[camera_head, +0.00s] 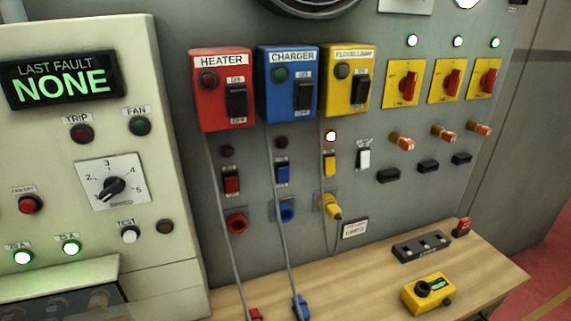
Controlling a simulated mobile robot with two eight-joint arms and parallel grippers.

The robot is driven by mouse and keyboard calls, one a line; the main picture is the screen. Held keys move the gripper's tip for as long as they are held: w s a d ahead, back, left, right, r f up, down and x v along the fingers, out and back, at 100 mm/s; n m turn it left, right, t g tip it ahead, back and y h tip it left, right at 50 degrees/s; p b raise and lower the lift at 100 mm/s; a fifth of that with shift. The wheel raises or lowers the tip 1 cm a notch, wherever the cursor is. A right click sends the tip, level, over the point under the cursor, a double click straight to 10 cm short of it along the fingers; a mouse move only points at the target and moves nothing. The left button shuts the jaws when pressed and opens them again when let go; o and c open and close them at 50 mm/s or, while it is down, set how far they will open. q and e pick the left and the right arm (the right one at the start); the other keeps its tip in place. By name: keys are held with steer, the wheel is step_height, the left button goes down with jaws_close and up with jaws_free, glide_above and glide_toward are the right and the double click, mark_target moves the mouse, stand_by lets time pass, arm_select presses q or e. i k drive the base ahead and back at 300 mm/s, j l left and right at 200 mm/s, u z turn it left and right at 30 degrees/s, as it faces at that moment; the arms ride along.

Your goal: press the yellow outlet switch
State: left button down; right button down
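The yellow outlet switch (330,164) is a small yellow rocker on the grey panel, under a lit indicator lamp (331,136). Below it a yellow plug (331,206) sits at the yellow outlet, with a cable running up to the yellow box (348,80) whose label is hard to read. The red outlet switch (232,182) and blue outlet switch (283,172) are to its left, under dark lamps. Nothing covers the yellow switch. Neither of my grippers is in view.
Red plug (255,314) and blue plug (300,307) lie on the wooden bench (350,280). A yellow box with a black knob (428,293) and a black strip (421,246) are to the right. A cream cabinet (165,240) juts out at left.

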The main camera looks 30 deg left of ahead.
mark_target(330, 162)
steer(key=u, duration=0.7)
